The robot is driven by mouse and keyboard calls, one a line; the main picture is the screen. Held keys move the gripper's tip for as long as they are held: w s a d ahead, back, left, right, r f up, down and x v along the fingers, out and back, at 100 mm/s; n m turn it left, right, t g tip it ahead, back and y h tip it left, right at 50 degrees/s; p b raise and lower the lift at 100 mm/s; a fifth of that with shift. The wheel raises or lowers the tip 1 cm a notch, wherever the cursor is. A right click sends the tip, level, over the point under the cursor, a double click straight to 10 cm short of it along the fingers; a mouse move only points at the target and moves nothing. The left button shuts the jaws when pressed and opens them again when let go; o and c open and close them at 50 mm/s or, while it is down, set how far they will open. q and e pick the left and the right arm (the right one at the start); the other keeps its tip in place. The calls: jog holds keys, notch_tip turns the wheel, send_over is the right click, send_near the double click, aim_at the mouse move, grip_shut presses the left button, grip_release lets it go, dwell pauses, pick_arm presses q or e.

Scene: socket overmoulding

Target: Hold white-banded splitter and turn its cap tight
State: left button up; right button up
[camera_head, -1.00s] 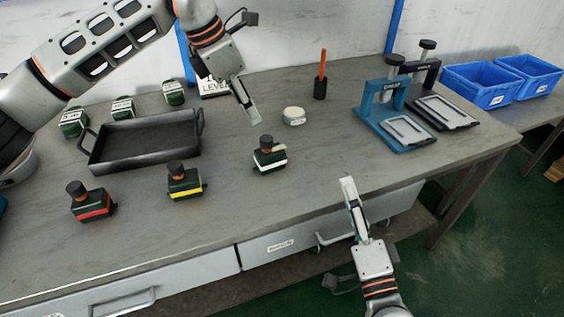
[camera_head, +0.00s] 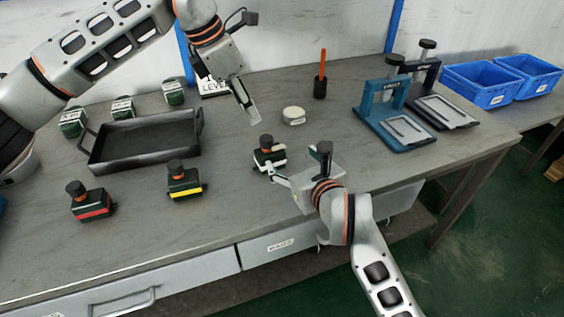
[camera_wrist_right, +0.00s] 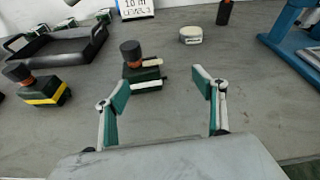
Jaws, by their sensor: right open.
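The white-banded splitter (camera_head: 266,152), a dark green block with a black round cap over an orange ring, stands upright on the table. It also shows in the right wrist view (camera_wrist_right: 145,80), ahead of and a little left of centre between my fingers. My right gripper (camera_head: 281,175) is at the near side of the splitter. In the wrist view its two fingers (camera_wrist_right: 162,89) are spread wide with nothing between them. My left gripper (camera_head: 247,108) hangs above the table, behind and left of the splitter; its finger gap is not clear.
A yellow-banded splitter (camera_head: 184,182) and a red-banded one (camera_head: 91,204) stand to the left. A black tray (camera_head: 147,166) and several green blocks lie behind. A round white piece (camera_head: 293,116), an orange-handled tool (camera_head: 322,75) and a blue press (camera_head: 377,112) stand to the right.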

aim_at(274, 157)
jog(key=shift+s+a+r+g+y, duration=0.1)
jog(key=shift+s+a+g+y, duration=0.15)
jog(key=shift+a, duration=0.4)
jog(key=shift+a+r+g+y, duration=0.15)
jog(key=shift+a+y, duration=0.2)
jog(key=shift+a, duration=0.25)
jog(key=shift+w+a+f, duration=0.1)
jog(key=shift+a+f, duration=0.1)
jog(key=shift+a, duration=0.1)
jog(key=x, duration=0.7)
jog(key=shift+w+a+f, duration=0.1)
jog(key=shift+w, duration=0.05)
